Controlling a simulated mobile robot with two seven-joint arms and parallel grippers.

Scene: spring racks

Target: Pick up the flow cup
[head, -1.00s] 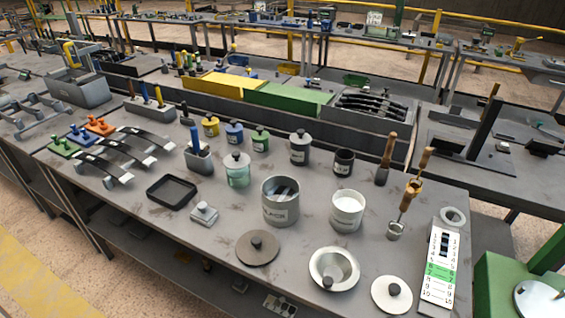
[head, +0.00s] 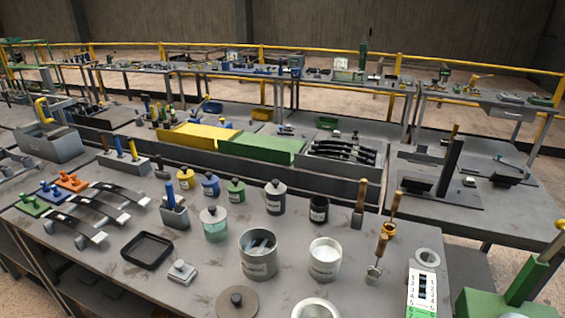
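What looks like the flow cup (head: 373,272) is a small grey metal cup on an upright wooden handle. It stands on the near grey bench, right of the white-filled pot (head: 325,259). A second wooden-handled tool with a brownish lower end (head: 390,228) stands just behind it. Neither of my grippers is in view, and nothing is seen touching the cup.
A brush (head: 360,203) stands behind the pots. Green equipment (head: 500,300) is at the lower right. Lidded jars and a larger pot (head: 258,256) are to the left.

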